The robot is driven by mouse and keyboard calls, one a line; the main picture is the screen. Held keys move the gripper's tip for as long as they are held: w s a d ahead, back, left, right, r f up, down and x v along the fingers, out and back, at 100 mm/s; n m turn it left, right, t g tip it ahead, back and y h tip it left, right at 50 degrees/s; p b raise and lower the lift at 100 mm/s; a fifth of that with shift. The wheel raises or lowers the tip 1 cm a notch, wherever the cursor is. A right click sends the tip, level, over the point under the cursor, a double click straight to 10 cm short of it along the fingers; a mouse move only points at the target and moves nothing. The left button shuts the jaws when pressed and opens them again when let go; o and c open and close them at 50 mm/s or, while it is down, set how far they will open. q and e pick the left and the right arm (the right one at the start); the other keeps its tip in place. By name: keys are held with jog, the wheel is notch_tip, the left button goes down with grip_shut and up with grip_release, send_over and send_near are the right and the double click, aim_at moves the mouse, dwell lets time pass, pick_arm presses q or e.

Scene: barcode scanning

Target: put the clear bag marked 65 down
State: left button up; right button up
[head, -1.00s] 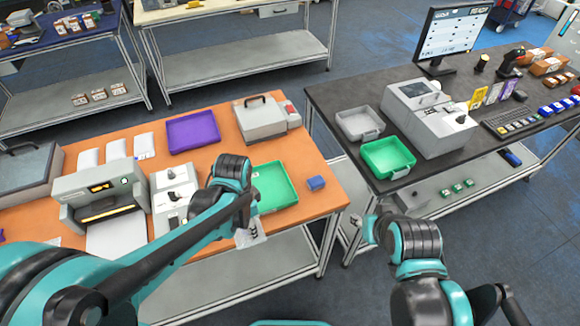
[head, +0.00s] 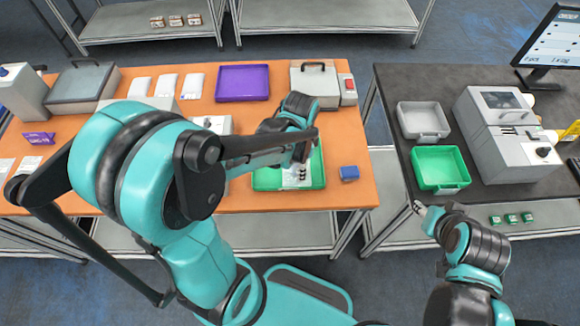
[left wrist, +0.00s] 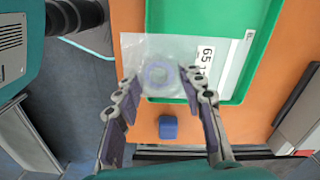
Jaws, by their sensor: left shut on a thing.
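The clear bag marked 65 (left wrist: 206,52) is in my left gripper (left wrist: 160,76), whose fingers hold it from both sides. A round, pale ring-like thing shows inside it. In the left wrist view the bag overlaps the corner of the green tray (left wrist: 265,12) on the orange table. In the head view the bag (head: 296,178) shows as a pale patch over the green tray (head: 268,184), below my left gripper (head: 299,152), and my arm partly hides it. Whether the bag touches the tray is unclear. My right gripper (head: 419,209) is small and apart from the bag, between the tables.
A blue block (head: 348,173) lies right of the tray on the orange table (head: 353,107). A purple tray (head: 242,83) and a grey machine (head: 312,85) stand behind. A grey tray (head: 422,120) and another green tray (head: 440,168) are on the dark table.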

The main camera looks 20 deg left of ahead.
pick_arm(q)
jog(key=w+a+f, duration=0.3)
jog(key=a, duration=0.1)
jog(key=shift+b, duration=0.4)
jog(key=shift+f+b, duration=0.65)
jog(key=shift+f, duration=1.35)
jog(key=shift+s+f, duration=0.1)
jog(key=o, duration=1.3)
